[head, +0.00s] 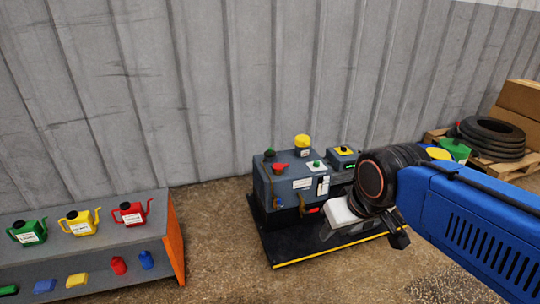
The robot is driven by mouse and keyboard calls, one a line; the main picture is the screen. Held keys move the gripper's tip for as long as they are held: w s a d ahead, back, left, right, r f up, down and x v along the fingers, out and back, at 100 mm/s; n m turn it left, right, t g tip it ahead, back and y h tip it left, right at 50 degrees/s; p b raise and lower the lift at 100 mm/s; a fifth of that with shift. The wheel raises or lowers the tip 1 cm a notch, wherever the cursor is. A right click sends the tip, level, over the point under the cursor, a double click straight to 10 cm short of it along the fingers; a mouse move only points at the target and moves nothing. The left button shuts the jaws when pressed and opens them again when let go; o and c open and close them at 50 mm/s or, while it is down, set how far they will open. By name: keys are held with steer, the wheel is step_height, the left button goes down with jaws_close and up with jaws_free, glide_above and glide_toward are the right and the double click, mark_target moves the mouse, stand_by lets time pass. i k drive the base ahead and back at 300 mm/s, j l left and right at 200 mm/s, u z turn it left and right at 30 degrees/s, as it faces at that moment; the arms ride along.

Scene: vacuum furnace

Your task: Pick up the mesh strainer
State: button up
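I cannot make out a mesh strainer in the head view; it may be hidden behind my arm or too small to tell. My arm comes in from the right. Its black end, with my gripper (398,238), is in front of the right side of a grey machine (284,190). The fingers are small and dark, so I cannot tell whether they are open or shut, or whether they hold anything. A whitish block (342,212) shows beside the arm's end; I cannot tell what it belongs to.
A shelf (174,240) at left carries green (28,231), yellow (80,222) and red cans (131,213), with small coloured items below. The machine stands on a black, yellow-edged base (290,245). Tyres (490,137) and boxes (521,98) are at right. Floor between shelf and machine is clear.

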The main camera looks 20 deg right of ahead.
mark_target(269, 153)
steer(key=u, duration=1.65)
steer(key=z, duration=1.9)
steer(key=i+u, duration=0.25)
steer(key=i, duration=1.25)
